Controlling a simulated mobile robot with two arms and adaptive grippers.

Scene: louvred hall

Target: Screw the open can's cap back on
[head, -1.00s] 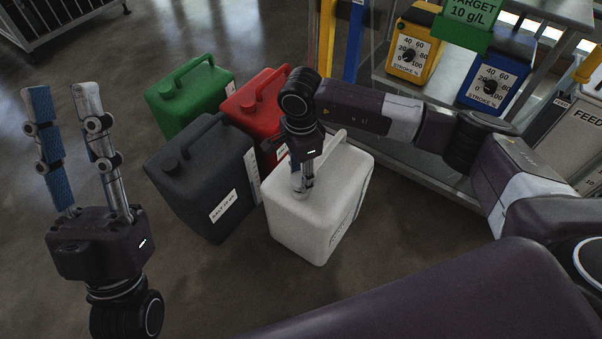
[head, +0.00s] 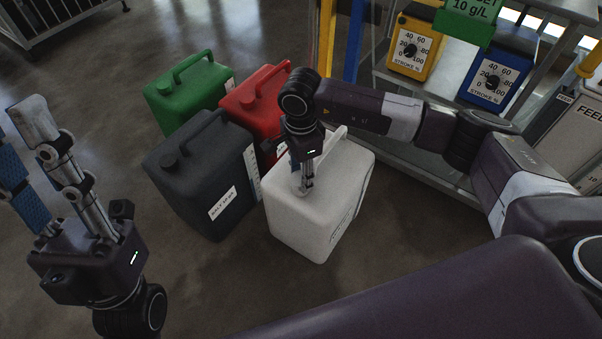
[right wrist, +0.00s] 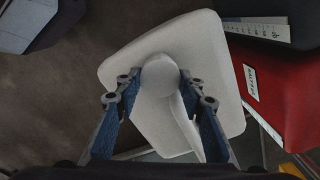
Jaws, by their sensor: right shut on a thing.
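The white can (head: 317,211) stands upright on the floor, its handle (head: 337,140) behind my right gripper. My right gripper (head: 304,188) points down at the can's top and is shut on a round white cap (right wrist: 160,73). In the right wrist view, the right gripper's fingers (right wrist: 160,80) sit on either side of this cap, over the can's top (right wrist: 118,70). The fit of cap to neck is hidden. My left gripper (head: 18,122) is open and empty, pointing up at the left edge, well away from the cans.
A dark grey can (head: 195,185), a red can (head: 240,95) and a green can (head: 178,112) stand close behind and left of the white one, all capped. A metal rack with yellow (head: 414,48) and blue (head: 494,77) dial units stands at right. The floor at left is free.

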